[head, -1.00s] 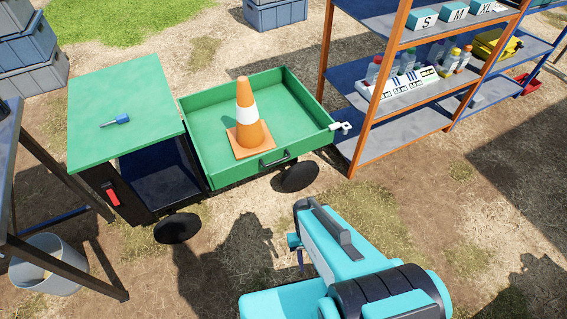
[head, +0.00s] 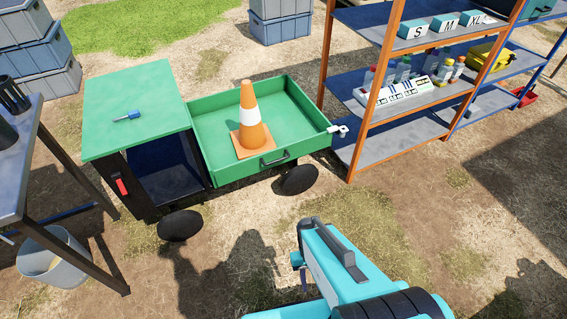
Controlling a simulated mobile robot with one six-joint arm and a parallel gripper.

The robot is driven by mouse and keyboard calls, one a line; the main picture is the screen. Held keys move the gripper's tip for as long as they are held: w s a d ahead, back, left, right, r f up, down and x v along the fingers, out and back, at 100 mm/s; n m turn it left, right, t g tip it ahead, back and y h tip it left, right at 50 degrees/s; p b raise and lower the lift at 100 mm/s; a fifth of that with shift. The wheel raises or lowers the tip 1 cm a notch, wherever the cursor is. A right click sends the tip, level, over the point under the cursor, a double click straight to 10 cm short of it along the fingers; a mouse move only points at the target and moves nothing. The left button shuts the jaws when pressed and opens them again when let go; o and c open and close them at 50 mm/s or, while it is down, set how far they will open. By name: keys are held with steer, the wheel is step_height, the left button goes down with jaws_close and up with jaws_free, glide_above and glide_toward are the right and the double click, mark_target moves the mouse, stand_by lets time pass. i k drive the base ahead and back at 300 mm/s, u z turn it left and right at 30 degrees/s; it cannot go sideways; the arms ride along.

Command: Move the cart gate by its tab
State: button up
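The green cart (head: 135,92) stands left of centre, with a flat-topped cabinet part and an open green tray (head: 205,116). A red tab (head: 122,186) sits on the dark front panel (head: 112,172) of the cabinet part. The tray's front wall (head: 238,173) is up and carries a black handle (head: 275,159). A white metal fitting (head: 338,131) is at the tray's right corner. I cannot tell which panel is the gate. My arm is at bottom centre, apart from the cart. Only a small part at its far end shows, perhaps my gripper (head: 303,274); its fingers cannot be made out.
An orange cone (head: 250,122) stands in the tray, and a blue-handled tool (head: 127,115) lies on the cabinet top. A workbench (head: 28,150) with a bucket (head: 55,258) below is at left. Shelves (head: 395,150) stand at right. The ground before the cart is clear.

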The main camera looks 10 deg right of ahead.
mark_target(232, 172)
steer(key=z, duration=0.05)
steer(key=k, duration=0.15)
steer(key=u, duration=0.2)
steer(key=i, duration=0.9)
steer(key=z, duration=1.65)
steer(key=k, duration=0.1)
steer(key=u, duration=3.35)
